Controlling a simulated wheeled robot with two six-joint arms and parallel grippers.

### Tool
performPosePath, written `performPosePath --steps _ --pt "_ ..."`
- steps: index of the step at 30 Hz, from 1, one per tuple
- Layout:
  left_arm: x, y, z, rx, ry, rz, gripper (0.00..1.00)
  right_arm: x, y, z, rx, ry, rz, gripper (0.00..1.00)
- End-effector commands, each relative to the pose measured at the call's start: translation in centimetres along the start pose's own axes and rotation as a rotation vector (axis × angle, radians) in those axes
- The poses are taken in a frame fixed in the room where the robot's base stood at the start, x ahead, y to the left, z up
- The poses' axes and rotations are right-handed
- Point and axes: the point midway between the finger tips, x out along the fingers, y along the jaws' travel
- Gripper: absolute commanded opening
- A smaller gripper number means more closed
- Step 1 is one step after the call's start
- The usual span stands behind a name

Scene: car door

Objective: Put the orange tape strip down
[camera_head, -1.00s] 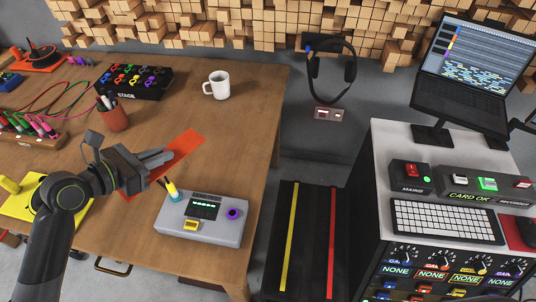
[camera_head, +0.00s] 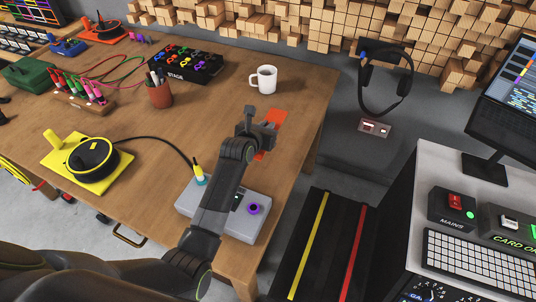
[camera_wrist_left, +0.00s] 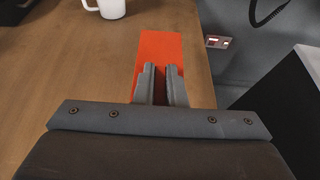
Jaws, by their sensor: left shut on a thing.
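The orange tape strip (camera_head: 277,118) is over the right part of the wooden table, near its right edge, below the white mug. In the left wrist view the strip (camera_wrist_left: 161,45) is a flat orange rectangle reaching forward from between my fingers. My left gripper (camera_wrist_left: 160,75) is shut on its near end. In the head view this gripper (camera_head: 266,133) hides part of the strip. I cannot tell whether the strip touches the table or hangs just above it. My right gripper is not in view.
A white mug (camera_head: 263,79) stands beyond the strip. A grey box with a purple knob (camera_head: 253,208) lies under my left arm. A pen cup (camera_head: 159,94) and a black STAGE box (camera_head: 184,61) stand to the left. The table's right edge is close.

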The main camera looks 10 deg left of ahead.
Motion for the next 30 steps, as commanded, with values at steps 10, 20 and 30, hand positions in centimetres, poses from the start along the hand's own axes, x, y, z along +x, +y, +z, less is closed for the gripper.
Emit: performPosePath --steps 10,20,30 --pt "2.3 -0.3 -5.2 0.001 0.003 0.002 0.00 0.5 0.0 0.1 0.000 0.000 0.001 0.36" --pt "3.7 -0.3 -8.6 0.001 0.002 0.001 0.00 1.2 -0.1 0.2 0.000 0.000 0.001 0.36" --pt "4.0 -0.3 -9.2 0.002 0.000 0.002 0.00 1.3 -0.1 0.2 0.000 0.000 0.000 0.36"
